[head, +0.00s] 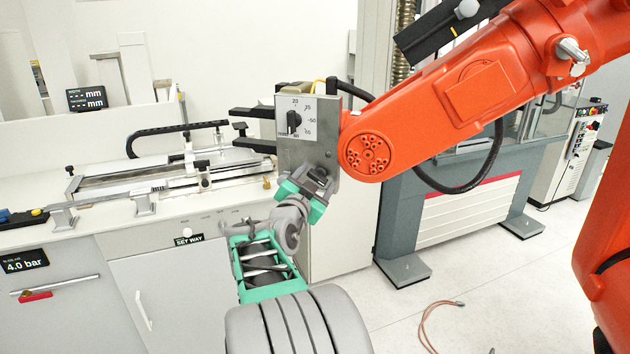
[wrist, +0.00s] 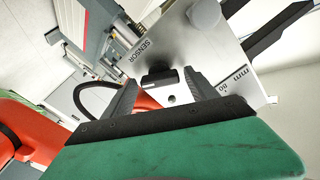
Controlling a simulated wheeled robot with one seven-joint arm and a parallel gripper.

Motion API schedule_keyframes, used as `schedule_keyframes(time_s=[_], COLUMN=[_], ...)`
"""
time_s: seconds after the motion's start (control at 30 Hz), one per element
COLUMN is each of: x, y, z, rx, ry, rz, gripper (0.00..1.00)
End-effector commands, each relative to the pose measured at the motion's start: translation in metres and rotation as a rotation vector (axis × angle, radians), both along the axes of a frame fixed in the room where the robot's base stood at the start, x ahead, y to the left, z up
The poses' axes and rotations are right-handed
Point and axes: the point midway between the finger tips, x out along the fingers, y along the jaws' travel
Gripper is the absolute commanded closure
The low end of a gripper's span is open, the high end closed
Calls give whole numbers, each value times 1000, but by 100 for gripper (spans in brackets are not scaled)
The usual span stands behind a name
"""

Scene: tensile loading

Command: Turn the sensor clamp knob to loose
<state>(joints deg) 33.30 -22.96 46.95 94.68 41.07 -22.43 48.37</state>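The sensor clamp knob (wrist: 160,78) is a small black bar on a grey metal panel (wrist: 175,45), below the printed word SENSOR. My gripper (wrist: 160,86) is open, with one dark finger on each side of the knob. The right finger is close to the knob's end; a gap shows on the left. I cannot tell whether either finger touches it. In the head view my gripper (head: 311,187) is at the lower end of the grey box (head: 322,130); the knob cannot be made out there. The knob's loose and tight marks are not readable.
A black dial knob (head: 293,121) with a numbered scale is on the box's front face. A grey cylinder (wrist: 205,13) stands out from the panel. A bench (head: 90,225) with a rail fixture (head: 130,180) is on the left. A cable (head: 430,325) lies on the floor.

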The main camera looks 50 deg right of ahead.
Motion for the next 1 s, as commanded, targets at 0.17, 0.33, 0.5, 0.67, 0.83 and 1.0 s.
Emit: schedule_keyframes(time_s=[0.17,0.33,0.5,0.67,0.83,1.0], x=[0,0,0,0,0,0], y=[0,0,0,0,0,0], z=[0,0,0,0,-1,-2], rx=[0,0,0,1,-1,-14], ry=[0,0,0,0,6,40], rz=[0,0,0,1,0,0], gripper=[49,62,76,89,90,90])
